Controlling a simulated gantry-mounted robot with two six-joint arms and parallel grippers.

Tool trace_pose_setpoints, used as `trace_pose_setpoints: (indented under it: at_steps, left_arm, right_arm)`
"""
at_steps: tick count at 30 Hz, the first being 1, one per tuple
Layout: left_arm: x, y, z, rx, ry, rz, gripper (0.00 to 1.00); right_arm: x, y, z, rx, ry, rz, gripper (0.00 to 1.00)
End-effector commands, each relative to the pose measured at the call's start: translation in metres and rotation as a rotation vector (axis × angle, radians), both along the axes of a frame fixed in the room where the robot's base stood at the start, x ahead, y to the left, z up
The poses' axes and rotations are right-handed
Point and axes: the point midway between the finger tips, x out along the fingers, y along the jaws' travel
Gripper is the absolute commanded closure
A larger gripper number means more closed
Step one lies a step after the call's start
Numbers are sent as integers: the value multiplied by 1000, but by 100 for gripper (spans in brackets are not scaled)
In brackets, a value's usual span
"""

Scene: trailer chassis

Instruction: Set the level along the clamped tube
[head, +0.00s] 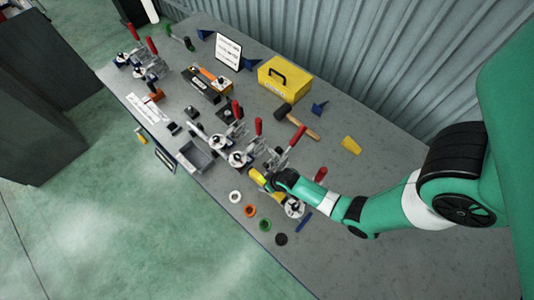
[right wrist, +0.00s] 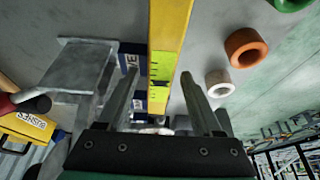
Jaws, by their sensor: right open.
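The yellow level (head: 257,176) shows beside my right gripper (head: 272,182) among the clamps at the table's front. In the right wrist view the level (right wrist: 168,35) with its green vial runs lengthwise between the two fingers of my right gripper (right wrist: 160,95). The fingers are open, with gaps visible on both sides of the level. Toggle clamps with red handles stand nearby, one (head: 238,158) just left of the level. I cannot make out the clamped tube clearly. My left gripper is not in view.
White (head: 235,196), orange (head: 250,210), green (head: 265,225) and black (head: 281,239) rings line the table's front edge. The table's right part is mostly clear.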

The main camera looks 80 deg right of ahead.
Motion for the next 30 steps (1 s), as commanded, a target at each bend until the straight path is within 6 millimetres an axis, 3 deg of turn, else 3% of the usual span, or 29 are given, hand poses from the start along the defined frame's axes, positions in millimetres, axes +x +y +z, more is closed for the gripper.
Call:
trace_pose_setpoints:
  at_steps: [4, 6, 13, 18, 30]
  left_arm:
    - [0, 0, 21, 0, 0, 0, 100]
    - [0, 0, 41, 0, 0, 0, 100]
    - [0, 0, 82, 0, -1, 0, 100]
    - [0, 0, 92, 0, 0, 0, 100]
    - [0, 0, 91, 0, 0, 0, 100]
  right_arm:
    - [-11, 6, 34, 0, 0, 0, 33]
    - [-16, 8, 53, 1, 2, 0, 33]
    - [-32, 17, 95, 1, 2, 1, 33]
    - [-38, 20, 106, 0, 1, 1, 33]
    - [-39, 20, 105, 0, 1, 0, 33]
